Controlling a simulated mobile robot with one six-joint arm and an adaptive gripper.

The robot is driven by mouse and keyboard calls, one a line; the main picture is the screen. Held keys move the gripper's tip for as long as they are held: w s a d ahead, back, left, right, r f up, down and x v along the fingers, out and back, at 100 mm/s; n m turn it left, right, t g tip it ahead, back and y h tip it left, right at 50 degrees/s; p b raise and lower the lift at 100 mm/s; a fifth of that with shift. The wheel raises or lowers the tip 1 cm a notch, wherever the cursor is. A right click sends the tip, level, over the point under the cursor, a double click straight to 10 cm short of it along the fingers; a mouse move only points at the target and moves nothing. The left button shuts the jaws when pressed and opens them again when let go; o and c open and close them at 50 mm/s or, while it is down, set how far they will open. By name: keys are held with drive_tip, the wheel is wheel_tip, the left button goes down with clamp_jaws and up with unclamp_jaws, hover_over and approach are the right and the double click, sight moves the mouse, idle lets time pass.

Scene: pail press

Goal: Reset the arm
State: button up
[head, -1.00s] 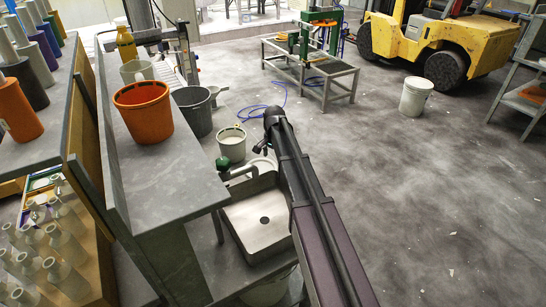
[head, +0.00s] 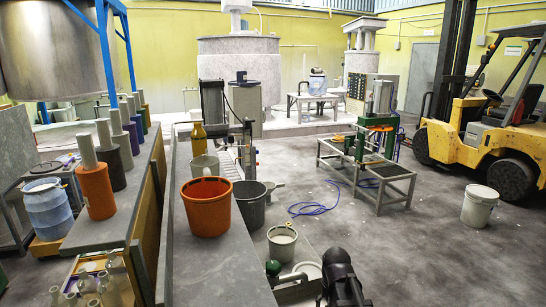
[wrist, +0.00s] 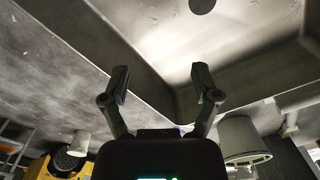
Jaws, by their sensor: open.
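My gripper (wrist: 160,88) shows in the wrist view with its two fingers spread apart and nothing between them. It is open beside the metal sink (wrist: 185,45), whose basin and rim fill the upper part of that view. In the head view, part of my arm shows at the bottom, right of the sink. The fingers cannot be made out there.
An orange bucket (head: 206,212) stands on the grey counter (head: 212,265) at left. A grey bucket (head: 250,212) and a white pail (head: 282,243) are near the sink. A green press (head: 378,130), a lidded white pail (head: 479,208) and a yellow forklift (head: 490,130) stand beyond.

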drive_tip(key=s+n, duration=0.3)
drive_tip(key=s, duration=0.5)
drive_tip(key=shift+a, duration=0.1)
drive_tip(key=c, duration=0.3)
